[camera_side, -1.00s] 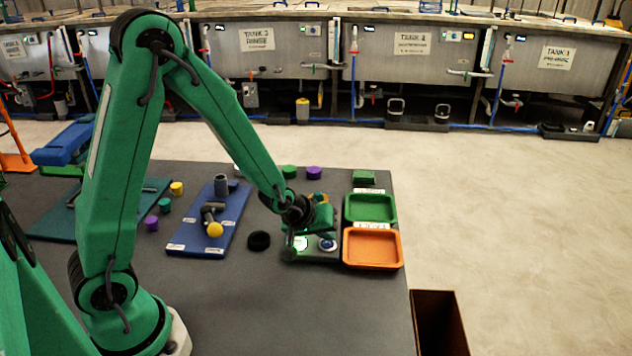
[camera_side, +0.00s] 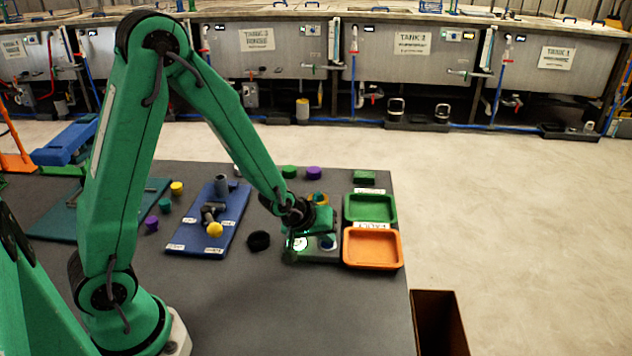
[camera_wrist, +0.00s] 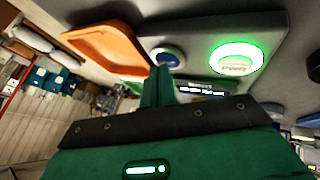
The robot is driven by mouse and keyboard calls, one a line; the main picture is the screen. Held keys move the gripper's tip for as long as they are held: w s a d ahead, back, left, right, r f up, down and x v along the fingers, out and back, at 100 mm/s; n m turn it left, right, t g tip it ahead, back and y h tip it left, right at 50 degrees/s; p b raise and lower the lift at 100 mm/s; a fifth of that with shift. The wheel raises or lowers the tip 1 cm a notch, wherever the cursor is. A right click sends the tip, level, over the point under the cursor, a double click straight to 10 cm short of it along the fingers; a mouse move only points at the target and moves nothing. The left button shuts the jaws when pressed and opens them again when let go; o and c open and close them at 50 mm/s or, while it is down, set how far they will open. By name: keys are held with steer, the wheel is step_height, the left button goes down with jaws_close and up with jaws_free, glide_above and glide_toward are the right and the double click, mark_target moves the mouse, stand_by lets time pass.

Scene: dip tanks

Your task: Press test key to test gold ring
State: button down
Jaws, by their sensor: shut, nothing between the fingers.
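A dark tester block (camera_side: 312,256) stands left of the orange tray, with a green-lit key (camera_side: 300,243) and a blue key (camera_side: 327,242) on top. In the wrist view the lit key (camera_wrist: 236,57) has lettering that looks like PWR, and the blue key (camera_wrist: 168,57) is next to my fingertips. My gripper (camera_side: 322,234) is shut and empty, low over the tester. Its fingers (camera_wrist: 158,72) end beside or over the blue key; I cannot tell whether they touch it.
A green tray (camera_side: 348,209) and an orange tray (camera_side: 346,250) lie to the right. A black round piece (camera_side: 258,241) lies left of the tester. A blue board (camera_side: 190,247) holds a yellow knob (camera_side: 215,230). A brown open bin (camera_side: 440,293) stands past the table edge.

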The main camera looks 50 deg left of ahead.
mark_target(324, 245)
stand_by(0.7)
steer(key=shift+r, duration=0.7)
steer(key=shift+r, duration=0.1)
steer(key=shift+r, duration=2.4)
steer(key=s+r+m+g, duration=0.1)
steer(key=s+r+m, duration=0.3)
steer(key=s+r, duration=0.3)
steer(key=s+r+m, duration=0.4)
steer(key=s+r, duration=0.4)
steer(key=s, duration=0.6)
steer(key=shift+a+g, duration=0.35)
steer(key=shift+g, duration=0.05)
